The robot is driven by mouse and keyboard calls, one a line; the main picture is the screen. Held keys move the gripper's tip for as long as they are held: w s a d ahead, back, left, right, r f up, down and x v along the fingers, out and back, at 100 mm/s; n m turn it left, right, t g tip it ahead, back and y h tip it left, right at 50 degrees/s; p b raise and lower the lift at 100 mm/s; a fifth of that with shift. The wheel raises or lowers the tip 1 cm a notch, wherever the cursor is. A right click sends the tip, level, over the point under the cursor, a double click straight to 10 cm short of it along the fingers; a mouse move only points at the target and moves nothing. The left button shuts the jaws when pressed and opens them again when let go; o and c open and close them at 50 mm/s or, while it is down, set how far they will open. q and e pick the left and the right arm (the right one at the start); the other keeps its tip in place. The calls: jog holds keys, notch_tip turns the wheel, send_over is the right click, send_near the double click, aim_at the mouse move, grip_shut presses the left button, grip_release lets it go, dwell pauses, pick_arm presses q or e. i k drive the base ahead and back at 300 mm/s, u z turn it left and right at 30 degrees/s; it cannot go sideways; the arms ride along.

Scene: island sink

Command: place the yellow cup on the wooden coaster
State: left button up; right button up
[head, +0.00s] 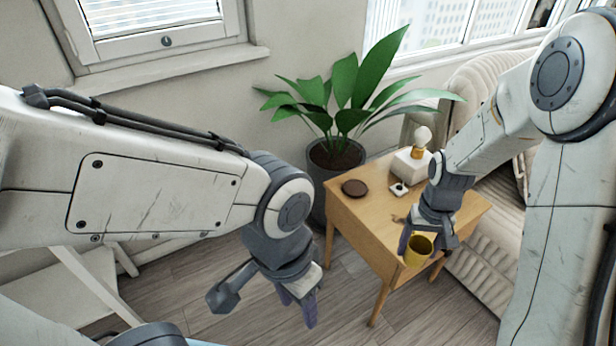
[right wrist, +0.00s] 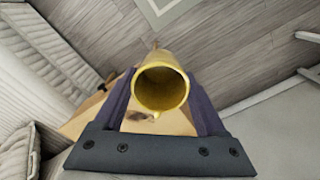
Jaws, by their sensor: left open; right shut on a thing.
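The yellow cup (head: 419,248) is at the front edge of the small wooden table, in the fingers of my right gripper (head: 424,240). In the right wrist view the cup (right wrist: 161,88) sits between the two fingers of the right gripper (right wrist: 162,100), its open mouth facing the camera. I cannot tell whether its base touches the table. The dark brown round coaster (head: 355,188) lies bare at the table's back left, apart from the cup. My left gripper (head: 298,303) is open and empty above the floor, left of the table.
The wooden table (head: 372,222) also holds a white and gold bottle-like object (head: 412,163) and a small white item (head: 399,189) right of the coaster. A potted plant (head: 333,160) stands behind the table, with leaves near its back edge. A cream sofa (head: 490,235) is to the right.

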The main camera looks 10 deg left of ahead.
aim_at(352, 185)
jog(key=u, duration=0.5)
jog(key=i, duration=1.35)
jog(key=z, duration=0.5)
